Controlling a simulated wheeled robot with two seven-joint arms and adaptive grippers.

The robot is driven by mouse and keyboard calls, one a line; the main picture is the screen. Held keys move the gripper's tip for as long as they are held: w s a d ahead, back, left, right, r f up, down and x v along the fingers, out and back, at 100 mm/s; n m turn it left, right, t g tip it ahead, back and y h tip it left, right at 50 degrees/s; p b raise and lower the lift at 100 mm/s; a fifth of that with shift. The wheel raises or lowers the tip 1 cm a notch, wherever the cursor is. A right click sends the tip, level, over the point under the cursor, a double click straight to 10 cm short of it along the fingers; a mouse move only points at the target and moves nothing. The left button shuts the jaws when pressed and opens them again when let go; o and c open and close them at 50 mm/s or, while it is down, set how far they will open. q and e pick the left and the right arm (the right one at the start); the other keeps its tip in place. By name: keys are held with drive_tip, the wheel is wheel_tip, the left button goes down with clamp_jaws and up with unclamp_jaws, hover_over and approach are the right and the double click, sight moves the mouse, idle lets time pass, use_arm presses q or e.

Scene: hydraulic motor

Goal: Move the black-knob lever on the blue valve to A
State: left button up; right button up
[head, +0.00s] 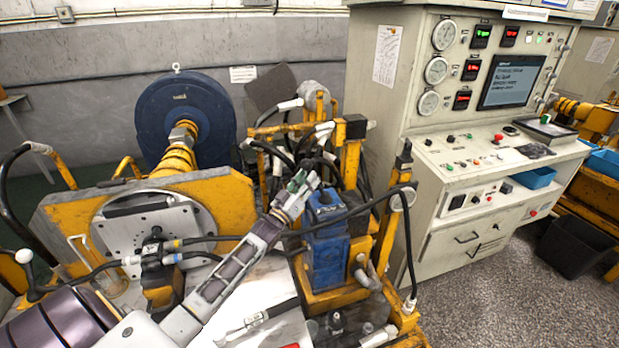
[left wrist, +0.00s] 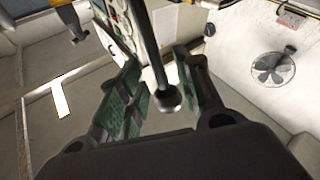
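The blue valve (head: 327,258) stands upright on a yellow frame right of centre in the head view. My left gripper (head: 300,184) is at the end of my left arm, just above and left of the valve. In the left wrist view a dark lever rod comes down from the top and ends in a round black knob (left wrist: 168,98). The knob appears between the two green-padded fingers of my left gripper (left wrist: 155,78), which stand apart with a gap around it. In the head view the lever is hard to make out near the gripper. No A mark is legible. My right gripper is not in view.
Black hoses with white ends (head: 290,104) crowd behind the gripper. A yellow post (head: 400,200) stands right of the valve. The control cabinet (head: 440,200) is further right. A large dark blue motor (head: 187,120) is at the back left.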

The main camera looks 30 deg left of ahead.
use_arm(q)
drive_tip(key=v, duration=0.9)
idle(0.3)
drive_tip(key=shift+s, duration=0.1)
idle(0.6)
